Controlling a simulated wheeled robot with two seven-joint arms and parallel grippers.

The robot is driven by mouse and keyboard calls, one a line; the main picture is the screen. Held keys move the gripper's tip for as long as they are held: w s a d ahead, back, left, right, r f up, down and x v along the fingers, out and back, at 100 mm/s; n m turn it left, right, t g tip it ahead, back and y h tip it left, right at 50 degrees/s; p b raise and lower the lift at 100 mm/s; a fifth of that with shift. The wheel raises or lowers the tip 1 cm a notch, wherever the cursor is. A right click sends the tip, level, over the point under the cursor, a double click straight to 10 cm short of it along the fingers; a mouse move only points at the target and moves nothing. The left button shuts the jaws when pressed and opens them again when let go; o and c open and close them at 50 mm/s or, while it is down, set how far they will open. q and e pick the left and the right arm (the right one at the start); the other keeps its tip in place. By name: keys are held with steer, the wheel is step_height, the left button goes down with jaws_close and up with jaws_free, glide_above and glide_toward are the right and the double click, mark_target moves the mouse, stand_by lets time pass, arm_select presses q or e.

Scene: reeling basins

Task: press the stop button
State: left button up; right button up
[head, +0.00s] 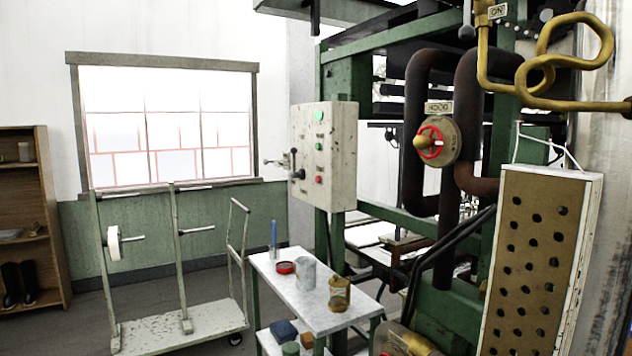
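A pale, worn control box (340,170) is mounted on the green machine frame in the middle of the head view. Its front carries a lit green lamp (319,116) at the top. Below it are small buttons, with a red button (319,180) lowest. The labels are too small to read, so I cannot tell which is marked stop. A dark handle (294,163) sticks out at the box's left side. Neither of my grippers is in view, and nothing covers the box front.
A small white table (318,316) with a jar, a tin and a red-rimmed dish stands below the box. A trolley (160,332) stands left of it. Pipes with a red valve wheel (431,142) and a perforated board (540,255) fill the right.

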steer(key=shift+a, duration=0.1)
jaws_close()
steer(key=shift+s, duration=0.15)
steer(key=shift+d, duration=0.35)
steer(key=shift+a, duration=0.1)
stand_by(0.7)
